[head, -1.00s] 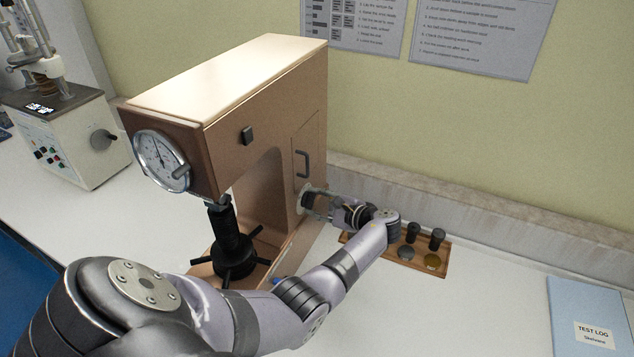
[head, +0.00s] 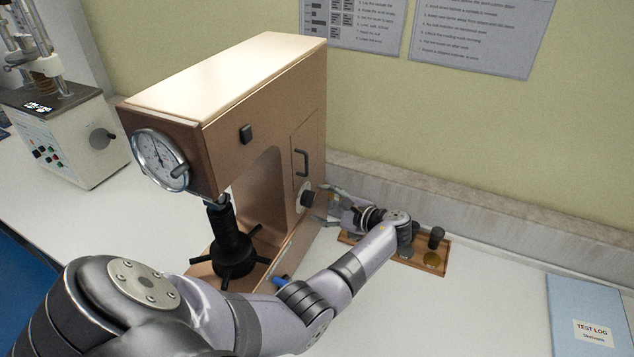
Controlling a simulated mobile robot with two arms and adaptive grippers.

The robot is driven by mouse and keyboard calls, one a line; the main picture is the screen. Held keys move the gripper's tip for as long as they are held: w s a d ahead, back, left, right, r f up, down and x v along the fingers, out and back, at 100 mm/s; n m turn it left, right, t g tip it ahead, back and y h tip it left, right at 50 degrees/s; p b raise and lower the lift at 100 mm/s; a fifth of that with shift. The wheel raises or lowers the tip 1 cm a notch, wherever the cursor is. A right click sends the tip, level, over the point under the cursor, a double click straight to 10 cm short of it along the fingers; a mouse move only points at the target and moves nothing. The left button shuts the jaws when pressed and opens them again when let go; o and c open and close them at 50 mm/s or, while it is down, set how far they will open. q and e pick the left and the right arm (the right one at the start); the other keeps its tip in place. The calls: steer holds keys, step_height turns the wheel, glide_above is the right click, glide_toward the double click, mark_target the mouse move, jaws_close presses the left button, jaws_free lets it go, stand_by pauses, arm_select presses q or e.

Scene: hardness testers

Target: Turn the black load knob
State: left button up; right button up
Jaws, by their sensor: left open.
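The black load knob (head: 307,198) sits on a pale round dial low on the right side of the brown hardness tester (head: 265,120). My left gripper (head: 324,204) is open, its two fingers spread and pointing left toward the knob. The fingertips are just to the right of the knob, and I see a small gap between them and it. My left arm reaches across in front of the tester's base. My right gripper is not in view.
A wooden tray (head: 446,262) with dark indenters and round test blocks lies behind my left wrist, partly hidden. A blue test log (head: 583,310) lies at the right. Another tester (head: 70,135) stands at the left. The table at front right is clear.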

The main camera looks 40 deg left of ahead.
arm_select(q)
steer(key=v, duration=0.9)
steer(key=shift+s+d, duration=0.1)
steer(key=shift+d, duration=0.05)
